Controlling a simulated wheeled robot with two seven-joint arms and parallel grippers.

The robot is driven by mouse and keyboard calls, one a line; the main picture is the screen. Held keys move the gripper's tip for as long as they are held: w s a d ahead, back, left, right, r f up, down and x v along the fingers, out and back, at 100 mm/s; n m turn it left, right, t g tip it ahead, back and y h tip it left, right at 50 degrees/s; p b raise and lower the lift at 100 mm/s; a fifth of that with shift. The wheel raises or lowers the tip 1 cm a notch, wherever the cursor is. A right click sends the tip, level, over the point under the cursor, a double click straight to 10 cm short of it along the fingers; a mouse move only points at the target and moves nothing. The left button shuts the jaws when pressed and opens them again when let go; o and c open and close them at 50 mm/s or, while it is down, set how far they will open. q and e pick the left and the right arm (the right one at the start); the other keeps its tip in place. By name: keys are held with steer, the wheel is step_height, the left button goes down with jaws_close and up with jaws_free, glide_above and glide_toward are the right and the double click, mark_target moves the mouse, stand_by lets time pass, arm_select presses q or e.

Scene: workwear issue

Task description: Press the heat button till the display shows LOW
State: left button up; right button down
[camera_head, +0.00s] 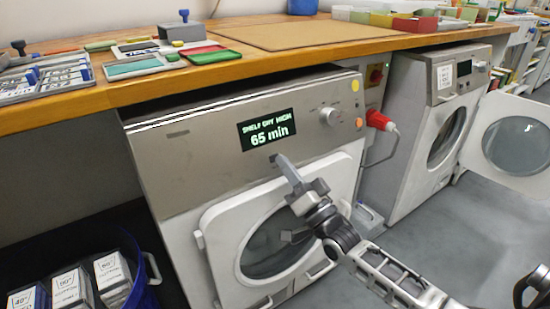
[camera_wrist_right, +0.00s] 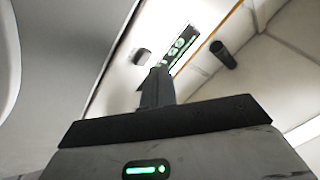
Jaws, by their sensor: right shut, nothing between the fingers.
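The near dryer (camera_head: 195,165) has a steel panel with a lit display (camera_head: 268,130) that reads SHELF DRY HIGH, 65 min. A small dark button-like piece (camera_head: 272,157) is just below the display; I cannot read any label on it. My right gripper (camera_head: 281,159) is shut and empty, its tips right at that piece; I cannot tell whether they touch. In the right wrist view the shut fingers (camera_wrist_right: 157,78) point at the panel, beside the green-lit display (camera_wrist_right: 182,46) and a dark oblong piece (camera_wrist_right: 141,56). My left gripper is out of view.
A round knob (camera_head: 330,116) is right of the display. The wooden worktop (camera_head: 215,70) overhangs the panel, with trays and boxes on it. A blue bin (camera_head: 145,290) stands lower left.

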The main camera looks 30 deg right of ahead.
stand_by(0.4)
steer(key=shift+w+f, duration=0.1)
steer(key=shift+w, duration=0.3)
steer(key=shift+w+b, duration=0.1)
steer(key=shift+b, duration=0.2)
steer(key=shift+w+f, duration=0.15)
steer(key=shift+w, duration=0.1)
stand_by(0.4)
steer(key=shift+s, duration=0.1)
steer(key=shift+s+r+p, duration=0.25)
steer(key=shift+s+p, duration=0.35)
steer(key=shift+s, duration=0.05)
